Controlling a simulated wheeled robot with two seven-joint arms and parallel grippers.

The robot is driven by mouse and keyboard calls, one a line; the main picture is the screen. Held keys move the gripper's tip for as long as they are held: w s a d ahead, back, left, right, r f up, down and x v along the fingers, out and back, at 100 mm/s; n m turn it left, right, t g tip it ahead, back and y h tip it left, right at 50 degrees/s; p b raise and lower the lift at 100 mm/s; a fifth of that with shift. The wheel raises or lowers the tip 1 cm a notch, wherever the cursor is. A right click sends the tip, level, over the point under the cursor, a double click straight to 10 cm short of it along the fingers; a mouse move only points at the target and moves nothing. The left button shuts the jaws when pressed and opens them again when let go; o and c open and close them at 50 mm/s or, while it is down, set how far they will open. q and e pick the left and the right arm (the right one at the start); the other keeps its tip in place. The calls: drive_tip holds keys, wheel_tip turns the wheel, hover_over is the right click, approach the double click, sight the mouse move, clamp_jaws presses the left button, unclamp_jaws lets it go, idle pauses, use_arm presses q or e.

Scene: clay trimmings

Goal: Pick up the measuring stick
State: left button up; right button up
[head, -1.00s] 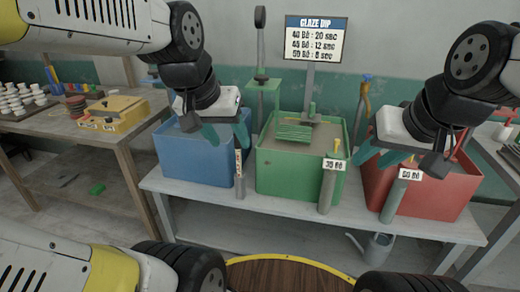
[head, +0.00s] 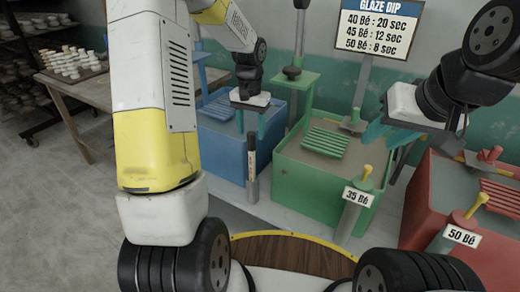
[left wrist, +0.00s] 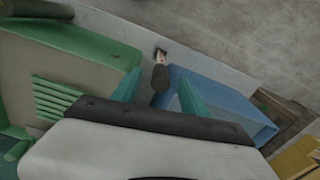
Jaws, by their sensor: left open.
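The blue bin (head: 219,150), green bin (head: 305,190) and red bin (head: 425,205) stand in a row on a pale bench. Cylinders labelled 35 Bé (head: 350,205) and 50 Bé (head: 452,238) stand in front. A glaze sign (head: 378,28) rises behind. A wooden table (head: 85,90) is at left.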

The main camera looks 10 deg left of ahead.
sight(251, 146)
use_arm(q)
drive_tip(key=f, duration=0.7)
drive_tip(key=shift+w+a+f, duration=0.1)
drive_tip(key=shift+w+f, duration=0.05)
drive_tip(key=shift+w, duration=0.15)
clamp_jaws()
idle(1.1)
